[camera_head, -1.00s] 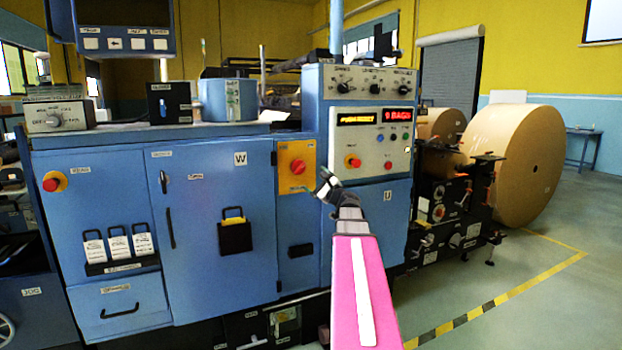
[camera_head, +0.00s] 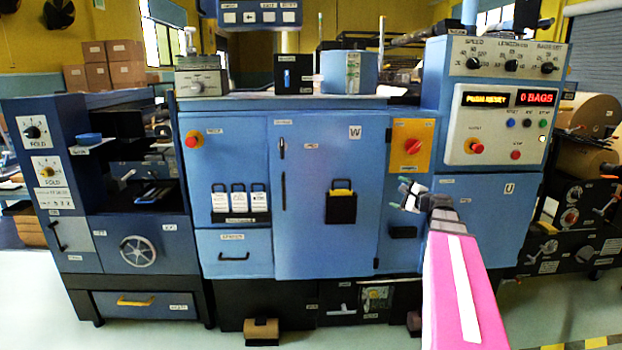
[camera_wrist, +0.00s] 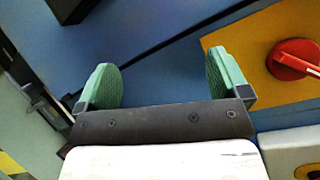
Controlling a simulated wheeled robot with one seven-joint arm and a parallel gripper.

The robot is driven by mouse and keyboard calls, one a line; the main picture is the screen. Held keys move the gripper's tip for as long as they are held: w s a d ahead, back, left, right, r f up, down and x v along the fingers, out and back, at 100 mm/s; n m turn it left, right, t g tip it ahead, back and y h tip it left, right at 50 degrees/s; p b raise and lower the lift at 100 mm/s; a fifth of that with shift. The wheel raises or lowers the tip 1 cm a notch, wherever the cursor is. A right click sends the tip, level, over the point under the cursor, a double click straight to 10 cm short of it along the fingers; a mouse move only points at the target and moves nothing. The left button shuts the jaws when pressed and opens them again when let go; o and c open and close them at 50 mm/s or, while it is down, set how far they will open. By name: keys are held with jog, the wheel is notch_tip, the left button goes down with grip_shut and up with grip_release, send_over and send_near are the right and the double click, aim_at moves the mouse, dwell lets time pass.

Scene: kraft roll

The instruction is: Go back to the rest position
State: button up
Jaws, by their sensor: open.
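My gripper (camera_head: 407,192) is in front of the blue machine's cabinet (camera_head: 300,230), just below the yellow plate with the red rotary switch (camera_head: 412,146). The wrist view shows its two green fingers (camera_wrist: 160,85) spread apart with nothing between them. The red switch (camera_wrist: 292,60) shows at the right of the wrist view on its yellow plate (camera_wrist: 250,50), beside the right finger. My pink arm reaches up from the bottom right of the head view.
A control panel (camera_head: 505,120) reads "PUSH RESET" and "0 BAGS". A black pocket (camera_head: 341,207) hangs on the cabinet door. A folding unit with a handwheel (camera_head: 138,252) stands at left. Open floor (camera_head: 30,300) lies at front left.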

jog(key=s+a+f+n+g+h, duration=0.1)
jog(key=s+a+f+n+g, duration=0.5)
jog(key=f, duration=0.4)
jog(key=s+a+f+n+g+h, duration=0.1)
jog(key=s+a+f+n+g, duration=0.3)
jog(key=a+f, duration=0.5)
jog(key=s+f+n+g+h, duration=0.4)
jog(key=s+f+n+h, duration=0.2)
jog(key=s+f, duration=0.5)
jog(key=shift+s+a+f+n+g+h, duration=0.2)
jog(key=shift+s+f+n+g+h, duration=0.15)
jog(key=shift+s, duration=0.85)
